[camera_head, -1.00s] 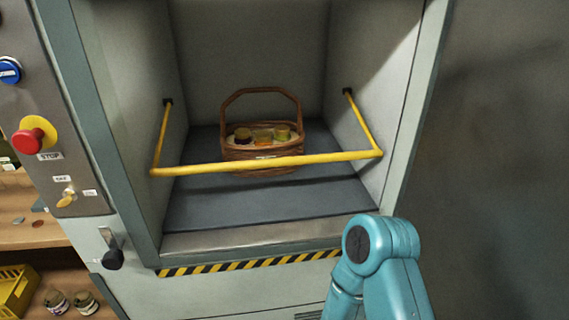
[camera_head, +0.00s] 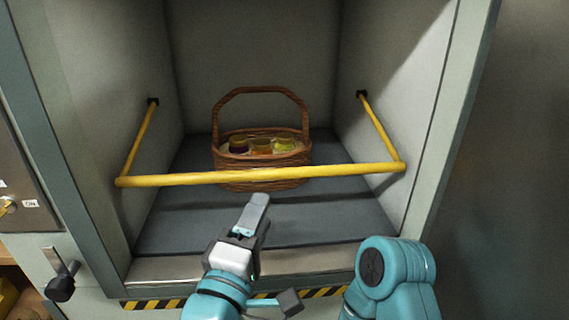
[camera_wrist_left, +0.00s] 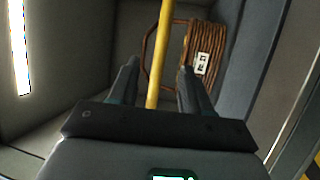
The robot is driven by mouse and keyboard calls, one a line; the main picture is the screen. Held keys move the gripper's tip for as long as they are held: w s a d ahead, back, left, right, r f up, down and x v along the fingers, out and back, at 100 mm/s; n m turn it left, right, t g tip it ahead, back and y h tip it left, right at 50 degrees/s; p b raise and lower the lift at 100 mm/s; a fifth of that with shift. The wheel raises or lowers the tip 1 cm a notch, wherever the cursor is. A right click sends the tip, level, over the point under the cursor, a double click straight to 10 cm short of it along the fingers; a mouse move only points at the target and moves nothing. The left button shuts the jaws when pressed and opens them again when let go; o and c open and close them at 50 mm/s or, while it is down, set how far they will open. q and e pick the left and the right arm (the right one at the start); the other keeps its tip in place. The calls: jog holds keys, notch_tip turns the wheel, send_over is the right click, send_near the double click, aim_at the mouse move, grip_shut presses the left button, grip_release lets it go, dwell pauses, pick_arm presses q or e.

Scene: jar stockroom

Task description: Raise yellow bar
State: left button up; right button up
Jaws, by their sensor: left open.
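The yellow bar (camera_head: 265,177) spans the front of the cabinet opening, its side arms running back to black pivots on the inner walls. My left gripper (camera_head: 257,205) is open and empty, in front of and below the bar's middle in the head view. In the left wrist view the bar (camera_wrist_left: 161,50) shows between the two spread fingers (camera_wrist_left: 157,70), and its lower end is hidden behind the gripper body. I cannot tell whether a finger touches it. My right gripper is not in view.
Inside the cabinet (camera_head: 260,30), behind the bar, a wicker basket (camera_head: 262,158) with a few jars stands on the dark floor. A striped edge (camera_head: 150,304) runs below the opening. A black-knobbed lever (camera_head: 62,287) is on the left front panel.

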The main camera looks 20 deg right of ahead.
aim_at(281, 169)
pick_arm(q)
jog(key=p+x, duration=0.2)
jog(key=x, duration=1)
jog(key=shift+w+d+f, duration=0.1)
jog(key=shift+w+d, duration=0.1)
jog(key=shift+w, duration=0.1)
jog(key=shift+w+d+f, duration=0.1)
jog(key=shift+w+d, duration=0.05)
jog(key=shift+w, duration=0.05)
jog(key=shift+c, duration=0.3)
grip_shut()
